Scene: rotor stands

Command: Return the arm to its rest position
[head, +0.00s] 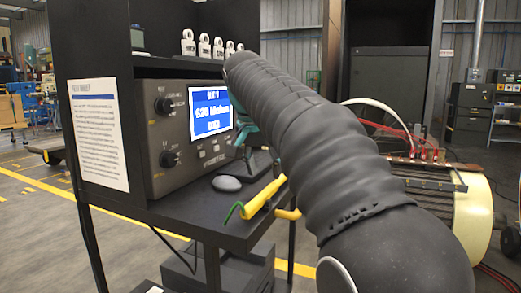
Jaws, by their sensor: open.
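My arm (320,130), in a ribbed dark grey sleeve, reaches from the lower right up to the left across the head view. My gripper (243,128) shows only in part behind the arm's far end, as teal and dark pieces in front of the instrument's right edge. It is open, and I see nothing held in it. The grey instrument (172,182) has a lit blue screen (211,113) and several knobs. A yellow tool (262,198) with a green end lies at the black shelf's (205,213) front edge, below the gripper.
A grey rounded object (227,183) lies on the shelf. Several white tagged pieces (204,46) stand on the upper shelf. A printed sheet (98,135) hangs at the left. A large rotor (465,210) with red leads stands at the right. Open floor (35,230) shows at left.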

